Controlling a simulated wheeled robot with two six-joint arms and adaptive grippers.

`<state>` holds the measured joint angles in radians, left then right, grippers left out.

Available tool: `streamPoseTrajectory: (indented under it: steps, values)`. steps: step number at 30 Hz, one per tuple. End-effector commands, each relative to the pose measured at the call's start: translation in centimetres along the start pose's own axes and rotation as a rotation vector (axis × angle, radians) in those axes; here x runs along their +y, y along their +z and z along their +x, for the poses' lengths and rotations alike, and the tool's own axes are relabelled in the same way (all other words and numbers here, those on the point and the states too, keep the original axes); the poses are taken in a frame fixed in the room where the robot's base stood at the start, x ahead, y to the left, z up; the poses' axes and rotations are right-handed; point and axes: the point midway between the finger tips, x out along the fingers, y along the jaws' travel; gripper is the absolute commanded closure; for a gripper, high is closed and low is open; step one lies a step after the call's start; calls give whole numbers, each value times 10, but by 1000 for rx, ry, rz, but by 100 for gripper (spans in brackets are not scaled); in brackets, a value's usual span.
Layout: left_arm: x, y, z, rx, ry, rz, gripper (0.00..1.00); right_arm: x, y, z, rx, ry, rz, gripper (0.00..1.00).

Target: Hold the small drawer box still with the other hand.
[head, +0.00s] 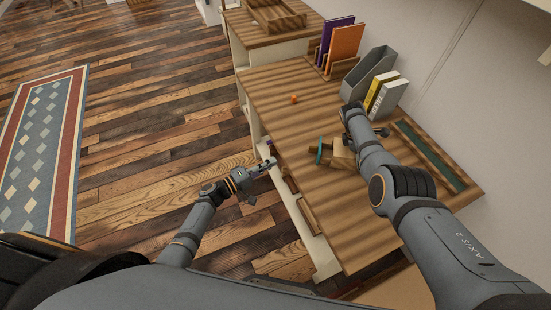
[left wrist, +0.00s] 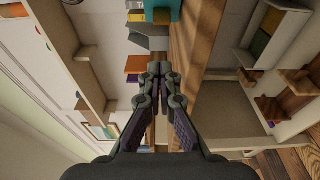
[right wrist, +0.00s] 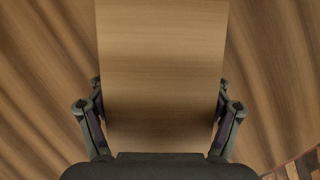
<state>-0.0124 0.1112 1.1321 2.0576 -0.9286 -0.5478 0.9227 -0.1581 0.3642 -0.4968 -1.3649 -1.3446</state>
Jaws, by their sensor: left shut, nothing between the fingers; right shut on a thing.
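The small drawer box (head: 342,155) is a light wooden box on the desk, with a teal front (head: 320,151) facing left. The front seems to stand out from the body, with wood between them. My right gripper (head: 354,128) is over the box. In the right wrist view the box (right wrist: 162,75) fills the space between the fingers, which are shut on its sides. My left gripper (head: 270,163) is shut and empty at the desk's left edge, apart from the box. In the left wrist view its fingertips (left wrist: 160,68) meet, and a teal piece shows at the top.
The striped wooden desk (head: 300,130) holds a small orange object (head: 294,99), upright purple and orange folders (head: 345,42), and a grey file holder (head: 368,70) with books. A green-topped tray (head: 430,155) lies at the right. The desk's middle is mostly clear.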

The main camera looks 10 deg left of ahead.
Motion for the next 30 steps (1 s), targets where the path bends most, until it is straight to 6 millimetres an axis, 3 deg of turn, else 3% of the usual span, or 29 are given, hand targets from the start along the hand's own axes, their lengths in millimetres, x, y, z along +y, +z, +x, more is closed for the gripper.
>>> streamPoseTrajectory:
  steps: [5,9,13,17,21,27,30]
  values:
    - [29,20,45,-212,-60,-125,100,0,0,0,0,1,0,65]
    - [46,37,78,-393,-273,-289,100,0,0,-1,0,1,0,65]
    - [55,38,94,-431,-566,-443,100,0,0,0,0,1,0,65]
    - [67,21,98,-308,-880,-591,100,0,0,0,0,1,0,65]
    - [86,-6,93,-45,-1134,-728,100,0,0,0,0,1,0,65]
    - [110,-35,82,277,-1279,-847,100,0,0,0,0,1,0,65]
    - [115,-40,80,344,-1295,-869,100,0,0,0,0,0,0,65]
